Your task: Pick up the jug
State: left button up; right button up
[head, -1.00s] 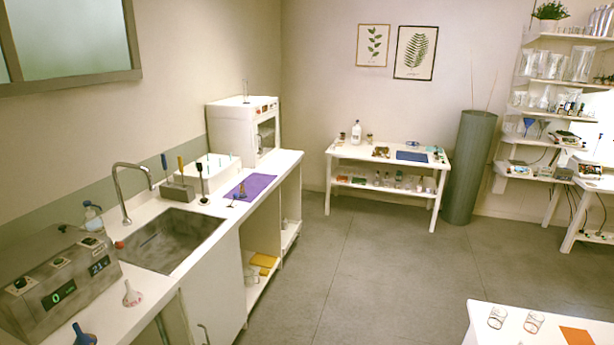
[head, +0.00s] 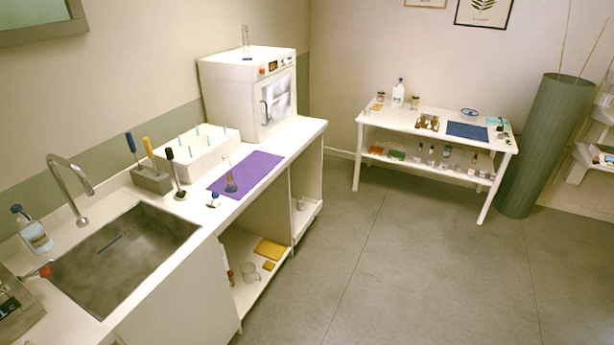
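A small clear glass vessel (head: 250,271), which looks like a jug, stands on the open lower shelf under the counter, beside yellow pieces. It is small in the head view, so its details are hard to tell. A white bottle-like container (head: 398,95) stands at the back of the far table; I cannot tell whether it is a jug. Neither of my grippers is in view, and nothing is seen touching these things.
The white counter (head: 262,212) along the left wall holds a sink (head: 125,255), a purple mat (head: 245,172), a tube rack (head: 199,153) and a white oven (head: 250,95). A far table (head: 440,118) and green column (head: 545,145) stand behind. The grey floor (head: 400,270) is clear.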

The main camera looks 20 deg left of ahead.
aim_at(248, 270)
jog(key=i+u, duration=0.25)
jog(key=i, duration=0.75)
jog(key=i+l+u, duration=0.2)
jog(key=i, duration=0.85)
jog(key=j, duration=0.1)
